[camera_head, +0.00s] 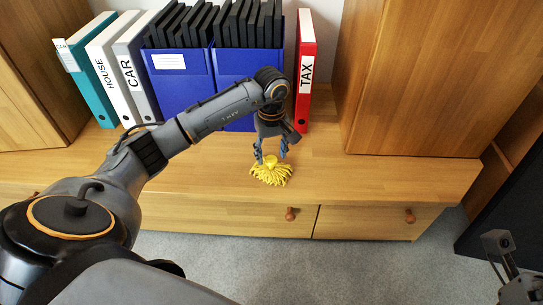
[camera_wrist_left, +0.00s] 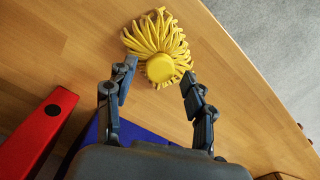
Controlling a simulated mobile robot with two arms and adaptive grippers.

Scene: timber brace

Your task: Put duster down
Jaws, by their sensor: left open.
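The yellow duster (camera_head: 271,174) rests on the wooden cabinet top, close to its front edge. It has a fringe of yellow strands and a round yellow knob facing up. My left gripper (camera_head: 270,150) is open just above it, pointing down, with its fingers on either side of the knob. In the left wrist view the duster (camera_wrist_left: 158,50) lies just beyond the fingertips (camera_wrist_left: 158,82), and the fingers stand apart with a gap to the knob.
Blue file holders (camera_head: 183,80) with black folders stand behind my left arm, with white and teal binders at left. A red TAX binder (camera_head: 305,75) stands right of them. A tall wooden cabinet (camera_head: 420,80) is at right. The wooden top (camera_head: 380,180) is bare right of the duster.

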